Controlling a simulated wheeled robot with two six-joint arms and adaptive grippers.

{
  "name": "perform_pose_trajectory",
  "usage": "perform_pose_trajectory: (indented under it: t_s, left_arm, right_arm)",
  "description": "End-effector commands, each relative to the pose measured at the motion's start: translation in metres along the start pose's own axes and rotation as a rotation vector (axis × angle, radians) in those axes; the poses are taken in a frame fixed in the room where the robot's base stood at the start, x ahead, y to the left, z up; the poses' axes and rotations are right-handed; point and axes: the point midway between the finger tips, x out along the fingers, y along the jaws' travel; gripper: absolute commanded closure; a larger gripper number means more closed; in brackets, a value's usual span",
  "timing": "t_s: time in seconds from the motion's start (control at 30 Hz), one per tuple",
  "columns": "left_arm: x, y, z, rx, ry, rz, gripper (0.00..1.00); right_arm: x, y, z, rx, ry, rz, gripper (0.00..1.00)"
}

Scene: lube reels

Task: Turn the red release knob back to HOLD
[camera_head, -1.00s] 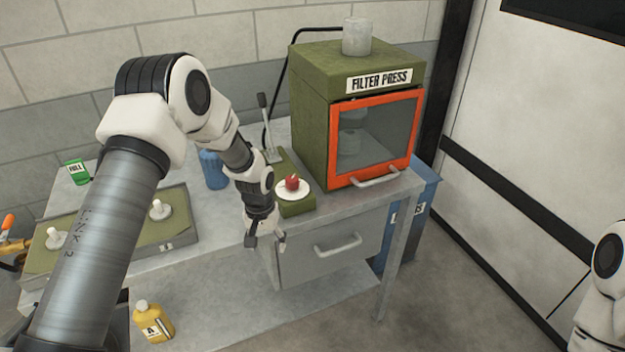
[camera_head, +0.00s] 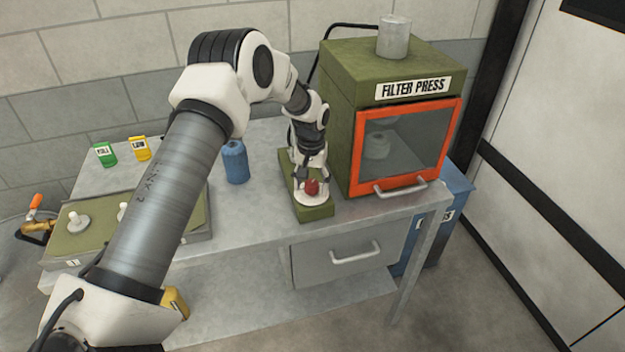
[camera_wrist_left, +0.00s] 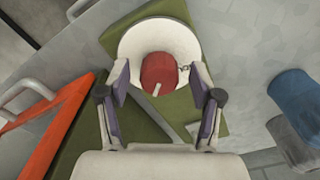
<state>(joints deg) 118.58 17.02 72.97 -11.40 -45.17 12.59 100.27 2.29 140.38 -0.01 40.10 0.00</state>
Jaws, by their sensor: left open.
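The red release knob (camera_head: 311,187) sits on a round white plate on a green base (camera_head: 316,213), left of the filter press. In the left wrist view the knob (camera_wrist_left: 159,72) has a pale pointer mark on its near side, and the white plate (camera_wrist_left: 190,42) shows around it. My left gripper (camera_head: 308,178) is just behind and above the knob. In the wrist view its open fingers (camera_wrist_left: 160,80) stand on either side of the knob, with a gap on both sides. My right gripper is not in view.
The filter press (camera_head: 400,120) with its orange-framed door stands close on the right. A blue bottle (camera_head: 235,162) is to the left. Green (camera_head: 105,154) and yellow (camera_head: 141,149) containers stand at the back left. A drawer handle (camera_head: 355,253) juts out below the bench top.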

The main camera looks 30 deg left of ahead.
Motion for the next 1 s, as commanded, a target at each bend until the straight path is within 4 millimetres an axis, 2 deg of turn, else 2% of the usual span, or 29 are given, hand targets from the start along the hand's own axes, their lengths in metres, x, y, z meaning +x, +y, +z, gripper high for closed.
perform_pose_trajectory:
  t_s: [0.27, 0.37, 0.43, 0.47, 0.77, 1.0]
  left_arm:
    - [0.0057, 0.0001, -0.0002, 0.001, 0.002, 0.000, 0.35]
    - [0.0057, 0.0001, -0.0001, 0.001, 0.001, 0.000, 0.67]
    - [0.0057, 0.0001, 0.0000, 0.001, 0.001, 0.000, 0.91]
    - [0.0058, 0.0000, 0.0000, 0.001, 0.001, 0.000, 0.95]
    - [0.0060, 0.0001, 0.0000, -0.013, 0.001, 0.000, 0.95]
    - [0.0056, 0.0004, -0.0003, -0.093, 0.001, 0.000, 0.95]
  right_arm:
    - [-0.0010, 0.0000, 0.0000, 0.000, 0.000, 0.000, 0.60]
    - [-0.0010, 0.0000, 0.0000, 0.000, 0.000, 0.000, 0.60]
    - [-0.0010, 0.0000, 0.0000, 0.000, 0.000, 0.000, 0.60]
    - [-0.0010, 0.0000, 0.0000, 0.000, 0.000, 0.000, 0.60]
    - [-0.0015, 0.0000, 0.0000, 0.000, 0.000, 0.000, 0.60]
    - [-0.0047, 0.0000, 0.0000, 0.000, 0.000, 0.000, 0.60]
